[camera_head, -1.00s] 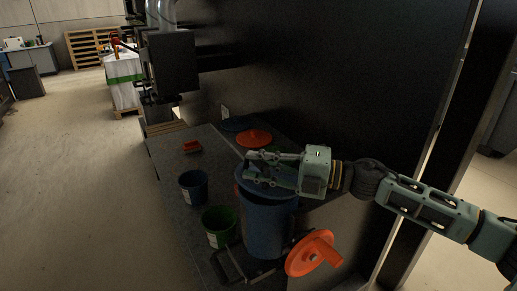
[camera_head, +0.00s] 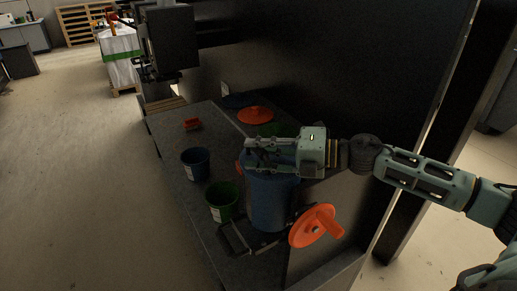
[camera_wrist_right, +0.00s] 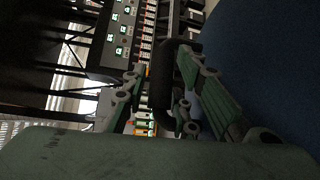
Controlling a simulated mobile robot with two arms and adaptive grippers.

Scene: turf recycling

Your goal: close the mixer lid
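The mixer is a tall blue drum (camera_head: 272,208) standing on the dark table in the head view. My right gripper (camera_head: 247,155) is level at the drum's top and hides much of its rim. In the right wrist view a black curved handle (camera_wrist_right: 162,85) lies between the fingers of my right gripper (camera_wrist_right: 160,95). A gap shows between the left finger and the handle, so the gripper looks open around it. A smooth blue surface (camera_wrist_right: 262,65) fills the right side there; I cannot tell whether it is lid or drum. My left gripper is out of view.
An orange wheel-like part (camera_head: 315,226) sits at the drum's lower right. A blue bucket (camera_head: 195,164) and a green bucket (camera_head: 222,201) stand left of the drum. An orange disc (camera_head: 255,115) and a small orange object (camera_head: 192,124) lie farther back. A dark wall (camera_head: 370,70) rises behind.

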